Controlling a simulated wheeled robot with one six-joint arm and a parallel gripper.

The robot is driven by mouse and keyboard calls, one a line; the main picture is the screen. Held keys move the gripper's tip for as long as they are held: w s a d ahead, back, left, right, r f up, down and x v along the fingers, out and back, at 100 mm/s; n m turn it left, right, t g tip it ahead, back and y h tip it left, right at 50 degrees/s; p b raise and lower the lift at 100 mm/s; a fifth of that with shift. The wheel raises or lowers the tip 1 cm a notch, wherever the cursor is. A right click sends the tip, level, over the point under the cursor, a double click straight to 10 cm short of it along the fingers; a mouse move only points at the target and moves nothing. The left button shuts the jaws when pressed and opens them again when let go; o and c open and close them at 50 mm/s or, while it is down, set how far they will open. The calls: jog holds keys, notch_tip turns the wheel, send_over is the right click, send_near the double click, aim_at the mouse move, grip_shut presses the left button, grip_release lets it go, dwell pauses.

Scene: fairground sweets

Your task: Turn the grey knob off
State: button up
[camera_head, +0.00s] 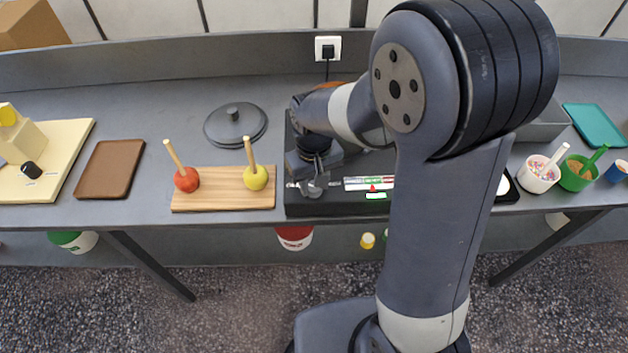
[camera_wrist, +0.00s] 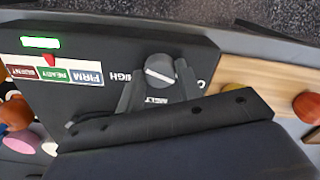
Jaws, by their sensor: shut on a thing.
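The grey knob (camera_wrist: 160,69) sits on the front of a black cooker (camera_wrist: 110,43) in the wrist view, a pale line across its face. Lettering around it reads HIGH and MELT, with another label partly hidden. My gripper (camera_wrist: 160,80) has one finger on each side of the knob and is shut on it. In the head view my gripper (camera_head: 312,189) is at the left end of the cooker's front panel, and the knob is hard to make out there. I cannot tell which end of the line is the pointer.
A lit green light (camera_head: 376,196) and a scale marked FIRM, READY and BURNT (camera_wrist: 55,74) lie beside the knob. A wooden board (camera_head: 224,202) with a red apple (camera_head: 187,180) and a yellow apple (camera_head: 256,178) on sticks stands close left. A black lid (camera_head: 235,124) lies behind.

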jog(key=o, duration=1)
jog(key=shift+c, duration=0.2)
jog(key=shift+r, duration=0.1)
notch_tip(320, 180, up, 11)
jog(key=shift+f, duration=0.2)
notch_tip(320, 180, down, 11)
jog(key=shift+r, duration=0.1)
dwell(0.3)
